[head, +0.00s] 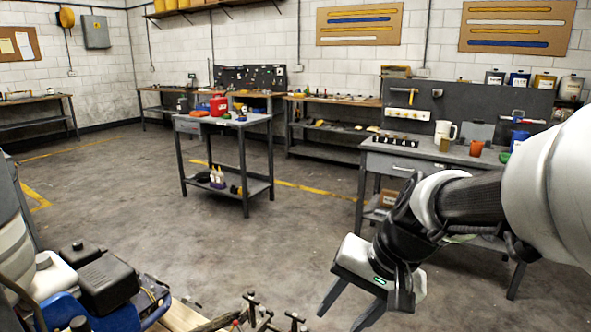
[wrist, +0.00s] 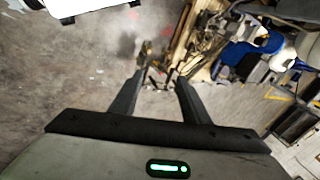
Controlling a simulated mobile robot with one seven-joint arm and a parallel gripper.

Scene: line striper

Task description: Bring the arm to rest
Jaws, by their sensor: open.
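My arm reaches in from the right edge of the head view and bends down. My gripper (head: 345,318) hangs at the lower middle of that view, over the concrete floor. Its two dark fingers are spread apart with nothing between them. In the wrist view, the gripper (wrist: 156,82) also shows open, with its fingers pointing away over the floor and towards some blurred, dark parts. The gripper touches nothing that I can see.
A line striper with a blue part (head: 62,310) and a black box (head: 107,283) stands at lower left. A grey cart (head: 224,122) stands mid-room. A workbench (head: 400,158) is behind my arm. Open floor (head: 130,205) lies left of the cart.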

